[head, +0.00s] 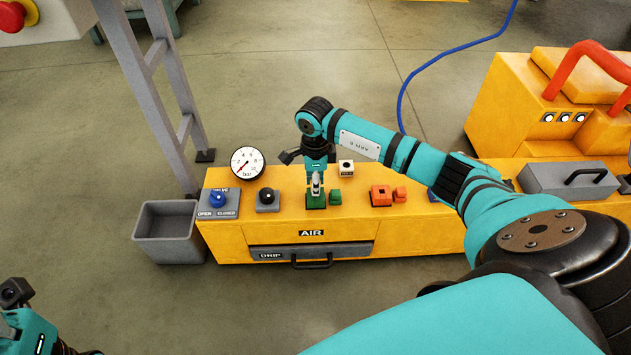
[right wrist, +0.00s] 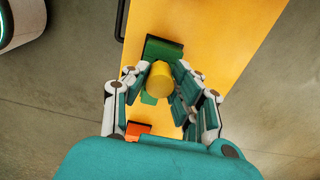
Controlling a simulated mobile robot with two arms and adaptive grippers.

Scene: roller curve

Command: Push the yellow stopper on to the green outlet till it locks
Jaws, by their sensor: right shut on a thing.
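The yellow stopper (right wrist: 160,78) is a short cylinder between the fingers of my right gripper in the right wrist view. My right gripper (right wrist: 161,84) is shut on it. In the head view my right gripper (head: 316,184) points down just over the green outlet (head: 316,202), and its fingers mostly hide the stopper. The green outlet block (right wrist: 164,49) shows beyond the stopper in the right wrist view. I cannot tell whether the stopper touches the outlet. Only part of my left wrist shows at the lower left of the head view; its fingers are out of frame.
The yellow AIR bench (head: 310,232) carries a pressure gauge (head: 247,163), a blue valve knob (head: 217,199), a black knob (head: 266,195) and an orange block (head: 380,195). A small green block (head: 335,197) stands beside the outlet. A grey bin (head: 167,233) stands at the left.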

